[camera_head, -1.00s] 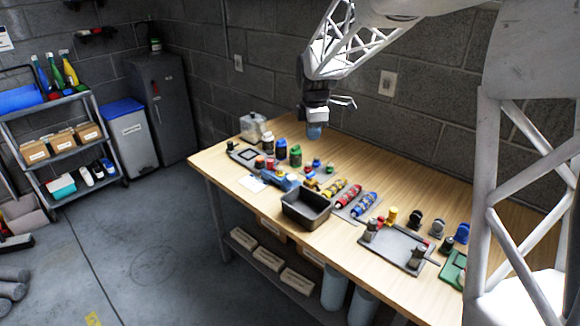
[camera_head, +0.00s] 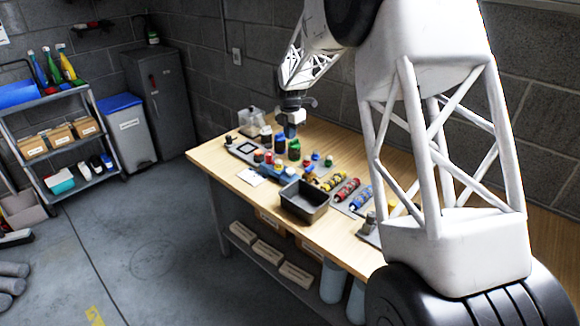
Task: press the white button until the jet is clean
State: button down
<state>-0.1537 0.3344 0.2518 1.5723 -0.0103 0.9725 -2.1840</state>
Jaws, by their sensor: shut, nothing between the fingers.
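My gripper (camera_head: 290,131) is shut and empty, pointing down above the far left part of the wooden workbench (camera_head: 222,163). It is close to the dark bottles in the picture; its exact height above the bench is hard to judge. Below it on the bench is a small blue device (camera_head: 276,172) with small pale parts on top. A tiny white spot (camera_head: 291,171) on its right end may be the white button, but it is too small to be sure. I cannot make out the jet.
A dark bin (camera_head: 304,202) stands at the bench's front edge. A green bottle (camera_head: 294,149) and a clear container (camera_head: 252,118) stand near the gripper. Red and blue rolls (camera_head: 347,189) lie to the right. My arm hides the bench's right part.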

aim_at(290, 171)
jog(key=shift+w+a+f, duration=0.1)
jog(key=shift+f, duration=0.05)
jog(key=shift+f, duration=0.15)
notch_tip(290, 171, down, 14)
jog(key=shift+r, duration=0.15)
dwell(0.9)
jog(key=shift+f, duration=0.95)
jog(key=shift+r, duration=0.1)
notch_tip(290, 171, up, 14)
dwell(0.5)
